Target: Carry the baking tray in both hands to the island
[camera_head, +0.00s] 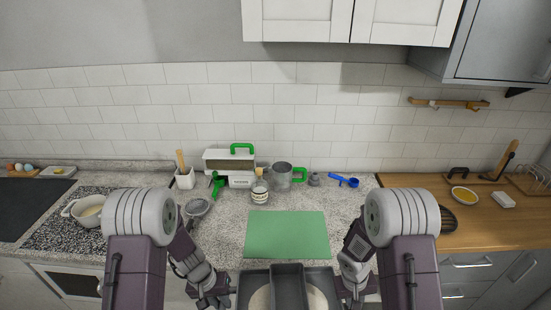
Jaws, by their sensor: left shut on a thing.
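The dark grey baking tray (328,275) is at the bottom middle, in front of the counter, and its near part is cut off by the frame. A dark grey rectangular tin-like piece (287,271) sits in its middle, with a pale round shape (259,299) on the left and another (317,298) on the right. My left gripper (230,295) is shut on the tray's left side. My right gripper (345,292) is at the tray's right side; its fingertips are too hidden to show whether they are closed.
A green mat (287,234) lies bare on the speckled counter beyond the tray. Behind it stand a white box-like appliance (230,162), a jar (259,193), a metal mug (281,177) and a blue tool (344,180). A pot (84,211) is at left. A wooden worktop (480,222) is at right.

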